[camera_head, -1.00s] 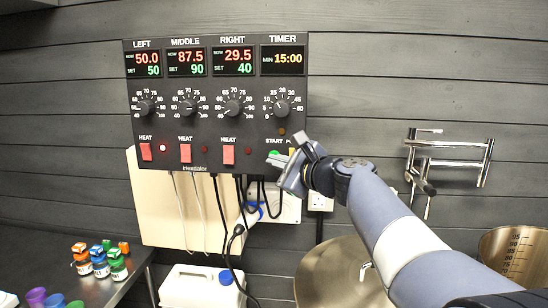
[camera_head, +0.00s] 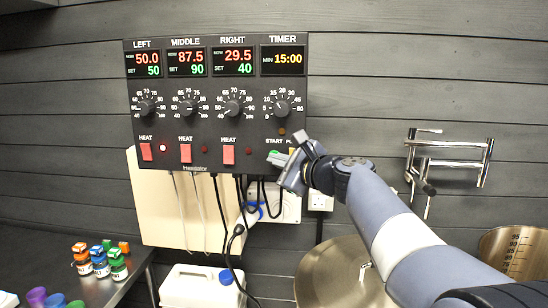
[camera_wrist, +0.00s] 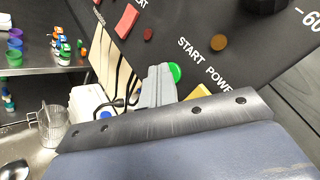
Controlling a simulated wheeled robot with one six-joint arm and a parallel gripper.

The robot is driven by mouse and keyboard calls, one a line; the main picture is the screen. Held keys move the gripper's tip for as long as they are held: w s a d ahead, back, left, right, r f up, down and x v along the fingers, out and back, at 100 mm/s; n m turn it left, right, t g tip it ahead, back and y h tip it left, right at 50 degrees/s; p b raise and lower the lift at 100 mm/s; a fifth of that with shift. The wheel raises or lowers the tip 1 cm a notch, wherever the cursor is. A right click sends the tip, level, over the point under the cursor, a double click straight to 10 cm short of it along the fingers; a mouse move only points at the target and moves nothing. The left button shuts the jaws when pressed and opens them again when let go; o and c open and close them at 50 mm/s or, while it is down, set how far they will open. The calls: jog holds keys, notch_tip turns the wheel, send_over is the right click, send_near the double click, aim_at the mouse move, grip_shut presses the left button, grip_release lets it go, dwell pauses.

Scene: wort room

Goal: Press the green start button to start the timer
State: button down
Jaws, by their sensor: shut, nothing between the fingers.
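The green start button (camera_wrist: 175,71) shows in the wrist view under the word START. It is partly hidden by my gripper (camera_wrist: 160,72), whose shut fingertips lie over or right beside its left side; I cannot tell if they touch it. In the head view the green button (camera_head: 273,153) is a small green patch above the fingertips of my gripper (camera_head: 272,160). The timer display (camera_head: 283,60) reads MIN 15:00, and the timer knob (camera_head: 281,107) sits below it on the black control panel (camera_head: 210,105).
A yellow power switch (camera_wrist: 203,91) sits close to the start button, partly behind my gripper. Red heat switches (camera_head: 185,153) line the panel's lower left. Cables and a socket (camera_head: 320,201) are below. Small bottles (camera_head: 100,268) stand on a metal shelf at left.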

jog(key=shift+s, duration=0.15)
jog(key=shift+s+a, duration=0.15)
jog(key=shift+s, duration=0.45)
jog(key=shift+b, duration=0.3)
jog(key=s, duration=0.3)
jog(key=s+a+b, duration=0.1)
jog(key=s, duration=0.1)
dwell(0.7)
jog(key=s, duration=0.3)
jog(key=shift+s+a, duration=0.35)
dwell(0.3)
